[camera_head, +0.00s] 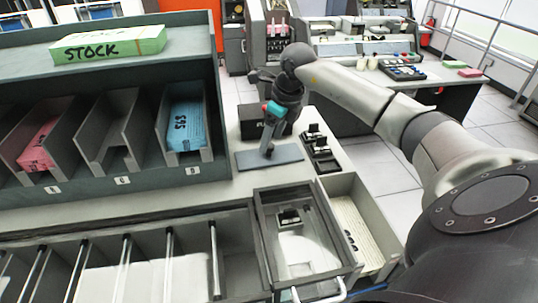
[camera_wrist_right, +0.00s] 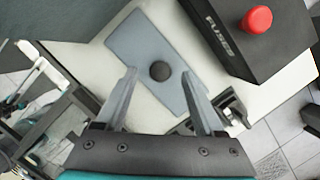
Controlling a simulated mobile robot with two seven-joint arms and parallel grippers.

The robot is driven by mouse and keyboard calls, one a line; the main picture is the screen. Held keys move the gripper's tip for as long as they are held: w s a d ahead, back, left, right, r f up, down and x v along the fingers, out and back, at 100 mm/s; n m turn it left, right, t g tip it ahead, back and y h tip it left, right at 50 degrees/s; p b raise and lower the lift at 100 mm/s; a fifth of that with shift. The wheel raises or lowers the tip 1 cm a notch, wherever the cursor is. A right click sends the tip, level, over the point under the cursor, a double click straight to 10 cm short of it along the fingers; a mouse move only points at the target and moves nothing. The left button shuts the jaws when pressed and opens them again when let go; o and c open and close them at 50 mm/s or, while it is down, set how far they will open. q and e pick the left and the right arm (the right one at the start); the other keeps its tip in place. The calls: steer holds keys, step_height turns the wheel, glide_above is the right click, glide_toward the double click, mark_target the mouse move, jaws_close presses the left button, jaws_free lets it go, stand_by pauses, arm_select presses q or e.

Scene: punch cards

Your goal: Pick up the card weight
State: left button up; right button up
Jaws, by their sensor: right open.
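The card weight looks to be the flat grey-blue plate (camera_head: 287,154) with a dark round knob; in the wrist view the plate (camera_wrist_right: 138,42) lies flat on the pale counter, its knob in the middle. My right gripper (camera_head: 267,150) is above the plate, pointing down. In the wrist view the right gripper (camera_wrist_right: 159,73) is open, with one finger either side of the knob and gaps between. I cannot tell how far above the plate the fingertips are. In the head view the gripper hides the knob. My left gripper is not in view.
A black box (camera_head: 250,122) stands just behind the plate; its red button (camera_wrist_right: 257,19) shows in the wrist view. Small black devices (camera_head: 321,151) sit to the right. A card rack (camera_head: 108,184) is left, an open tray (camera_head: 262,228) and card drawer (camera_head: 388,240) in front.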

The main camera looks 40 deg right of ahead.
steer(key=shift+x, duration=1.1)
jaws_close()
steer(key=shift+r, duration=0.15)
stand_by(0.4)
